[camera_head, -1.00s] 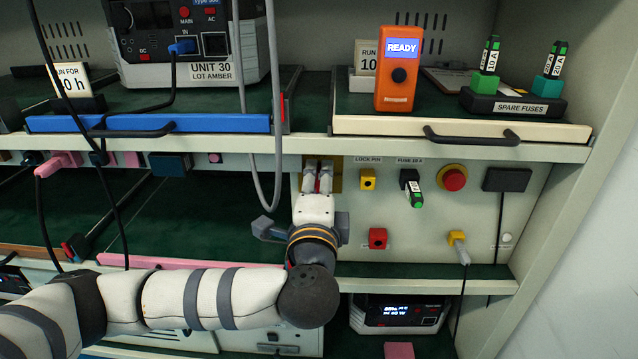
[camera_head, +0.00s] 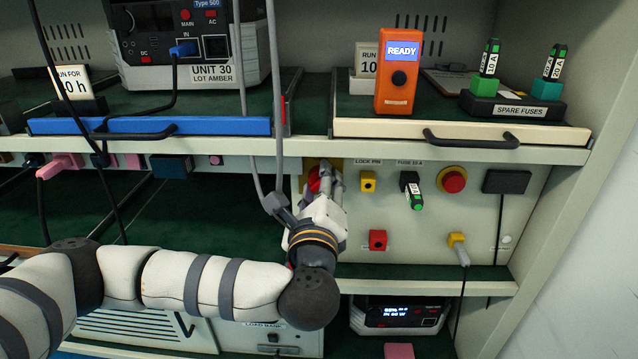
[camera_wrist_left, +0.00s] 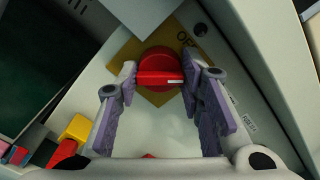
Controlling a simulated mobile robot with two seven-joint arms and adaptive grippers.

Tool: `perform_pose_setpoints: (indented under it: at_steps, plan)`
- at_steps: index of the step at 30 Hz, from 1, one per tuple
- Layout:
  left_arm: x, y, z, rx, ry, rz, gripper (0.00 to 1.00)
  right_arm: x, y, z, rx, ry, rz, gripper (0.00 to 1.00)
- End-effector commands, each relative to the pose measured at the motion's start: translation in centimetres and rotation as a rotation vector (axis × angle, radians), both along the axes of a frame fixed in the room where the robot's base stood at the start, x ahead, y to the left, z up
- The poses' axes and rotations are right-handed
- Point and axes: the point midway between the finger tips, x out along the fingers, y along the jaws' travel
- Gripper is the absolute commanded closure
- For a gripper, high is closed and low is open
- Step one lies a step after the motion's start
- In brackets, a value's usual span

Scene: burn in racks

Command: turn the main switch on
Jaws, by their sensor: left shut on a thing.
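The main switch is a red rotary knob (camera_head: 313,180) on a yellow plate (camera_head: 308,165), at the left end of the grey panel. In the left wrist view the red knob (camera_wrist_left: 160,66) sits between the fingertips, with a white mark on its right side. Part of an "OFF" label shows on the yellow plate (camera_wrist_left: 191,44) there. My left gripper (camera_head: 326,181) is shut on the knob, rolled to one side; it also shows in the left wrist view (camera_wrist_left: 161,78). Its fingers hide part of the knob in the head view. My right gripper is not in view.
Right of the switch are a yellow lock pin (camera_head: 368,180), a fuse (camera_head: 413,195), a red stop button (camera_head: 453,180) and a red block (camera_head: 378,239). A grey cable (camera_head: 275,120) hangs close to my left gripper. The shelf edge (camera_head: 460,150) runs above.

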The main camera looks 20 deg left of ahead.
Motion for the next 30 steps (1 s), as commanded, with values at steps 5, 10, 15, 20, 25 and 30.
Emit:
perform_pose_setpoints:
  at_steps: [5, 10, 15, 20, 25, 30]
  plan:
    - [0.0, -0.1, 0.2, 0.161, 0.045, -0.002, 0.93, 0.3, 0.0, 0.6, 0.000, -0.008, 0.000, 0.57]
    - [0.0, 0.0, 0.2, 0.308, 0.087, -0.001, 0.93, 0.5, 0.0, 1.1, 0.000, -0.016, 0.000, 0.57]
    - [0.0, 0.0, 0.2, 0.435, 0.125, -0.001, 0.93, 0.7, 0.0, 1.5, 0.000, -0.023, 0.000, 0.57]
    - [0.0, 0.0, 0.1, 0.531, 0.153, -0.001, 0.93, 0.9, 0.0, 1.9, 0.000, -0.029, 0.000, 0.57]
    - [0.0, -0.1, 0.0, 0.601, 0.174, -0.002, 0.93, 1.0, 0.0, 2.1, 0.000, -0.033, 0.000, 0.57]
    - [0.0, -0.1, -0.1, 0.643, 0.186, -0.002, 0.93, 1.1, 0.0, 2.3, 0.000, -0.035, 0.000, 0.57]
